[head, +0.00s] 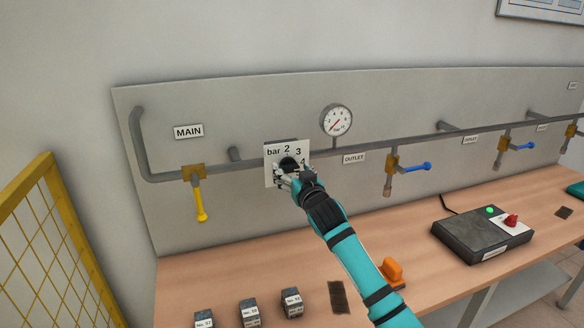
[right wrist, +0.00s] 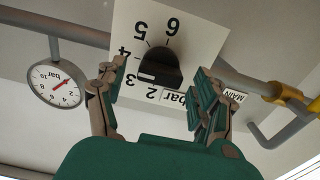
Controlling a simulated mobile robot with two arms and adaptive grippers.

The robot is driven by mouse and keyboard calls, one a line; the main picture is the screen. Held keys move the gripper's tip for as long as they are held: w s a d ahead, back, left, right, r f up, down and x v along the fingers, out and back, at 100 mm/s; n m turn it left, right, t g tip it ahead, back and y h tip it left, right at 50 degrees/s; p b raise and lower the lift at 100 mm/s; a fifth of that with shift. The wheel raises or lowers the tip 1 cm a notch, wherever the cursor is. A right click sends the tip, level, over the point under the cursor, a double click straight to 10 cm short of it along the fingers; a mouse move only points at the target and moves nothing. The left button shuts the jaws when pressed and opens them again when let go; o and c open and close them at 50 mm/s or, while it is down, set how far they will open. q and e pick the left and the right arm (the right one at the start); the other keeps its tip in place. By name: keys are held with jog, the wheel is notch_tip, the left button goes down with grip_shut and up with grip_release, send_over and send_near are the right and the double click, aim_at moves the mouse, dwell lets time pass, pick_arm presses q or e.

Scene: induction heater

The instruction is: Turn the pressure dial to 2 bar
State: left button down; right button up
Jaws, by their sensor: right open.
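The pressure dial is a black knob (right wrist: 160,68) on a white plate (head: 271,153) marked "bar" with numbers. In the right wrist view the plate (right wrist: 205,40) is upside down and shows 2 to 6. A pale mark on the knob lies on its side toward 2 and 3; its exact reading is unclear. My right gripper (head: 284,174) is in front of the plate and partly hides the knob in the head view. In the right wrist view its fingers (right wrist: 157,82) are open, one on each side of the knob, with visible gaps. My left gripper is not in view.
A round gauge (head: 337,121) with a red needle is right of the plate. A yellow-handled valve (head: 200,205) hangs at left and a blue-handled valve (head: 412,167) at right. Labelled blocks (head: 248,312), an orange object (head: 391,271) and a control box (head: 482,238) stand on the bench.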

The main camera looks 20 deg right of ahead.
jog(key=shift+w, duration=0.3)
jog(key=shift+c, duration=0.2)
jog(key=c, duration=1.1)
